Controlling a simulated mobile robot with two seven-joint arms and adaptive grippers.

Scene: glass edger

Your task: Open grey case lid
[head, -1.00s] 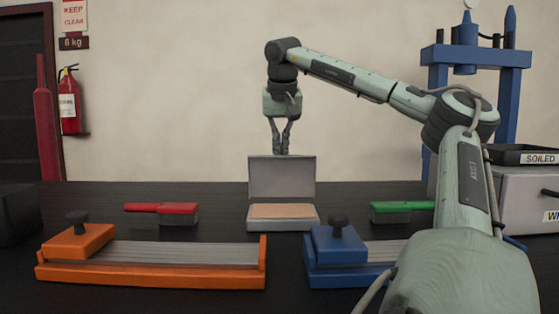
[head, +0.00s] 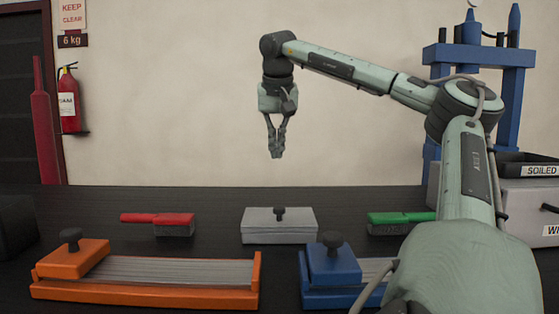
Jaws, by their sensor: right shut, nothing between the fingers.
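The grey case (head: 279,233) stands on the dark table near the middle of the head view. Its lid (head: 260,217) is down, with a dark knob (head: 279,214) on top, and the inside of the case is hidden. My right gripper (head: 276,155) is above the case with its fingers pointing down. It is shut and empty, clear of the knob, with wall visible between them. My left gripper is not in view.
A red-handled brush (head: 158,219) lies left of the case and a green-handled brush (head: 400,218) right of it. An orange fixture (head: 145,275) and a blue fixture (head: 335,268) stand in front. A blue press (head: 480,54) is at the back right.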

